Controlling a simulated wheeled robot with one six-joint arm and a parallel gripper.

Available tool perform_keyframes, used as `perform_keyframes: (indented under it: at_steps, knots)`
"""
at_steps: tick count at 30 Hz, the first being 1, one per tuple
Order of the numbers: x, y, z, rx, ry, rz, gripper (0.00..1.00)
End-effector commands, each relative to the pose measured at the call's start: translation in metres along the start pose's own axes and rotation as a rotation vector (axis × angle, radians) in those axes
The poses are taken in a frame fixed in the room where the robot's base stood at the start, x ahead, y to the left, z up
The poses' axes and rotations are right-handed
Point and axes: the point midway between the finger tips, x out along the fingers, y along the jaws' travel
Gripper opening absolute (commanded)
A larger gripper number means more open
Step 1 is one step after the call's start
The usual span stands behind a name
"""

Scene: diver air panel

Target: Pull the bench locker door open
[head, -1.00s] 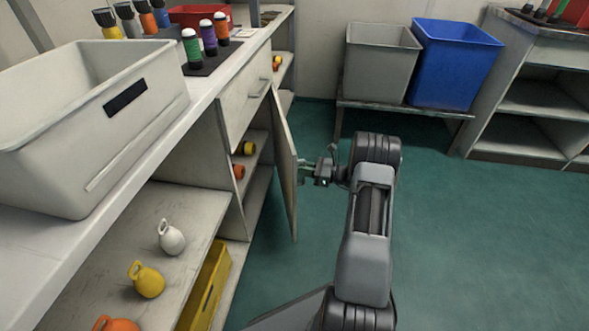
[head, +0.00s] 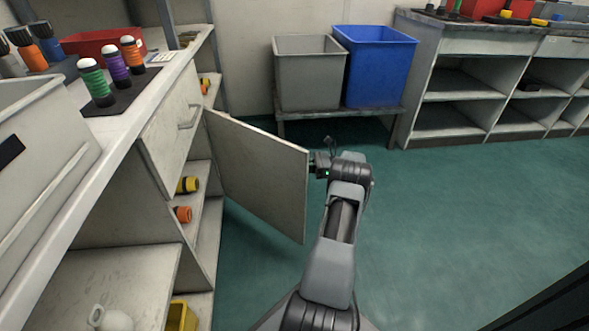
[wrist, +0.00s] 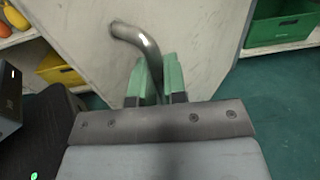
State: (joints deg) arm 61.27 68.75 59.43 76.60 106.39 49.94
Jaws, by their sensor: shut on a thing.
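The bench locker door (head: 262,170) is a pale, worn panel that stands swung well out from the bench, in the middle of the head view. Its outer face (wrist: 205,35) fills the upper middle of the wrist view. A curved metal handle (wrist: 137,40) sticks out from that face. My gripper (wrist: 158,80) has its green fingers shut on the handle. In the head view my gripper (head: 318,167) is at the door's free edge, and the door hides the handle and fingertips. The locker's shelves show behind the door, with yellow (head: 188,184) and orange (head: 183,214) items.
A drawer with a handle (head: 189,117) is above the locker opening. A grey bin (head: 308,75) and a blue bin (head: 373,70) stand on a low stand behind the door. Open green floor (head: 450,220) lies to the right, before another shelf unit (head: 455,90).

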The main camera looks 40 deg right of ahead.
Motion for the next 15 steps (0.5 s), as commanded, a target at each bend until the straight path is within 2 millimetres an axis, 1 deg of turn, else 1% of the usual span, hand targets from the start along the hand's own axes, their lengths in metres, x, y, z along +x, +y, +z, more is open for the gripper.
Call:
perform_keyframes:
  at_steps: [10, 11, 15]
  knots:
    - [0.0008, -0.0017, 0.0009, -0.002, 0.0, -0.002, 0.0]
    - [0.0008, -0.0018, 0.0009, -0.002, 0.0, -0.002, 0.13]
    - [-0.0007, -0.0015, 0.0007, -0.002, 0.0, -0.004, 0.27]
